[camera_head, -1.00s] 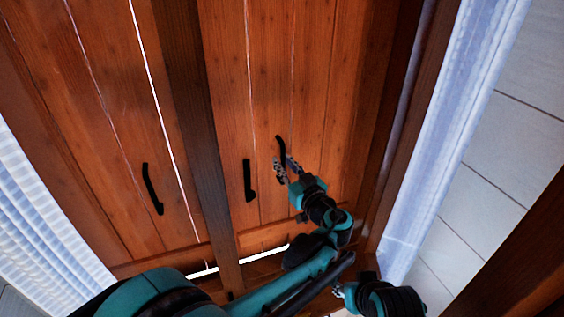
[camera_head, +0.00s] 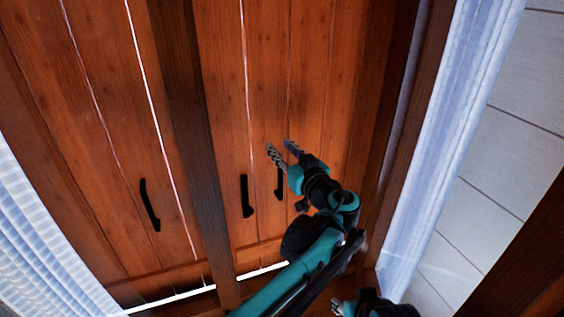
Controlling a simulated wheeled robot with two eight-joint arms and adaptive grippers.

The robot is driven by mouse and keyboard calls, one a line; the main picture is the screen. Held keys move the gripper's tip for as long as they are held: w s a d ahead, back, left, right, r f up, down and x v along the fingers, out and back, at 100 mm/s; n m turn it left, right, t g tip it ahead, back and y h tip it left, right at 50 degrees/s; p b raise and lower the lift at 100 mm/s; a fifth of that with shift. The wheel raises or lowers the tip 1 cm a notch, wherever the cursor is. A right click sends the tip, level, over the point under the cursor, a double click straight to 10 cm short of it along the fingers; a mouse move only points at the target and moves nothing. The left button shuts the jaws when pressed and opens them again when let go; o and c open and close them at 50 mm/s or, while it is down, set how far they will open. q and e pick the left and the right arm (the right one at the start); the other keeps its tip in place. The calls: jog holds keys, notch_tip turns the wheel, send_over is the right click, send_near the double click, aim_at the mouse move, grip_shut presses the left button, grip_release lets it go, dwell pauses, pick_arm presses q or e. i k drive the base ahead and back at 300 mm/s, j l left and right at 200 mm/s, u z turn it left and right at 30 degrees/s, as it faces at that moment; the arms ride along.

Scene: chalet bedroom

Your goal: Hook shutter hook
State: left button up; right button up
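Three dark hook-shaped pieces show on the brown wooden shutters: a left one (camera_head: 149,204), a middle one (camera_head: 246,196) and a right one (camera_head: 280,184). The right one hangs nearly upright, its upper part hidden behind my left gripper. My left gripper (camera_head: 282,151) is open, with its two fingers apart in front of the right shutter panel (camera_head: 223,75). Its fingertips are above the right hook and nothing shows between them. My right gripper (camera_head: 337,308) is at the bottom edge, mostly cut off; its fingers are too small to read.
A dark vertical post (camera_head: 188,120) stands between the left and right panels. White curtains hang at the left (camera_head: 40,245) and right (camera_head: 440,140). A bright gap (camera_head: 180,301) runs along the shutters' lower edge. Pale tiles (camera_head: 520,130) lie at the far right.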

aim_at(248, 210)
jog(key=k, duration=1)
